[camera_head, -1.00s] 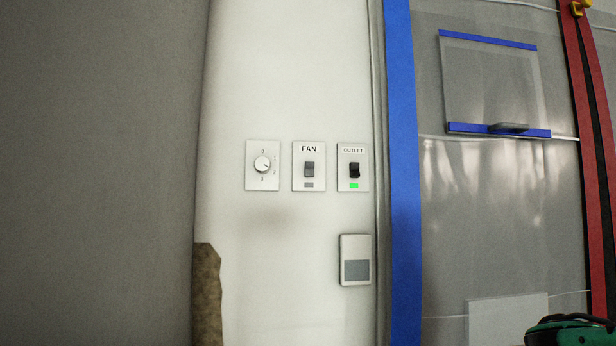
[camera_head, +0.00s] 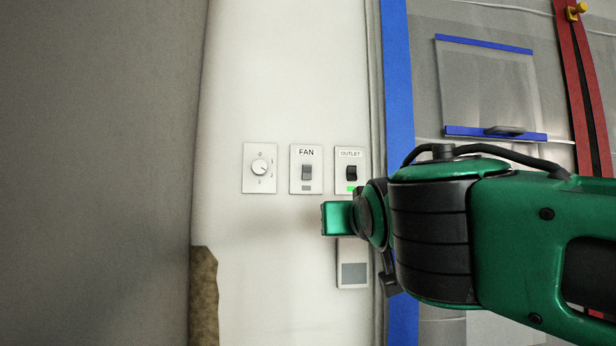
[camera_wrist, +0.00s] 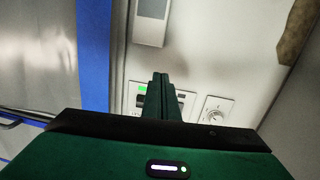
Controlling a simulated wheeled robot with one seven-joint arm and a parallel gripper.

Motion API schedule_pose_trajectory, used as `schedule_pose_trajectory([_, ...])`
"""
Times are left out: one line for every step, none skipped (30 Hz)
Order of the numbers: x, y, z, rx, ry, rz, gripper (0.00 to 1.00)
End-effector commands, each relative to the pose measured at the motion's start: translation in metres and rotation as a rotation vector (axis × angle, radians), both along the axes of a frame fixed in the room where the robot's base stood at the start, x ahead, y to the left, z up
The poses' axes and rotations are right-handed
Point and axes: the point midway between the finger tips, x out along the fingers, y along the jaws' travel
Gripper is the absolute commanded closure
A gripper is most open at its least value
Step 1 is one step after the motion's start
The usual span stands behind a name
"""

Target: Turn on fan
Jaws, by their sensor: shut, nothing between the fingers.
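The fan switch (camera_head: 306,172) is a grey rocker on a white plate labelled FAN, with a grey, unlit indicator below it. In the wrist view its plate is partly hidden behind my fingers. My gripper (camera_wrist: 160,77) is shut and empty, its fingers side by side and pointing towards the switch plates. In the head view a green end part of my arm shows just below and right of the fan switch; the fingertips cannot be made out there. Whether the fingers touch the wall cannot be told.
The outlet switch (camera_head: 351,173), with a lit green indicator, is just right of the fan switch. A dial (camera_head: 260,167) is on its left; it also shows in the wrist view (camera_wrist: 216,108). A pale box (camera_head: 353,274) is below. Blue tape (camera_head: 398,70) runs down the right.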

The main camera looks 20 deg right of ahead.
Motion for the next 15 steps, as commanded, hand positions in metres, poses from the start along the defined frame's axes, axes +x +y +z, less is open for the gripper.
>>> schedule_pose_trajectory([-0.005,0.017,0.023,-0.009,-0.060,0.025,1.00])
schedule_pose_trajectory([-0.007,0.026,0.035,-0.013,-0.092,0.037,1.00])
schedule_pose_trajectory([-0.011,0.035,0.048,-0.017,-0.128,0.049,1.00])
schedule_pose_trajectory([-0.014,0.041,0.057,-0.020,-0.153,0.058,1.00])
schedule_pose_trajectory([-0.017,0.047,0.065,-0.022,-0.174,0.066,1.00])
schedule_pose_trajectory([-0.019,0.053,0.073,-0.024,-0.196,0.075,1.00])
schedule_pose_trajectory([-0.021,0.057,0.077,-0.025,-0.210,0.080,1.00])
schedule_pose_trajectory([-0.023,0.059,0.081,-0.026,-0.220,0.084,1.00])
schedule_pose_trajectory([-0.025,0.062,0.085,-0.027,-0.231,0.087,1.00])
schedule_pose_trajectory([-0.026,0.063,0.087,-0.027,-0.237,0.089,1.00])
schedule_pose_trajectory([-0.026,0.064,0.089,-0.027,-0.241,0.090,1.00])
schedule_pose_trajectory([-0.026,0.065,0.089,-0.028,-0.243,0.090,1.00])
schedule_pose_trajectory([-0.027,0.065,0.090,-0.028,-0.244,0.090,1.00])
schedule_pose_trajectory([-0.026,0.065,0.090,-0.028,-0.244,0.090,1.00])
schedule_pose_trajectory([-0.026,0.065,0.089,-0.028,-0.243,0.090,1.00])
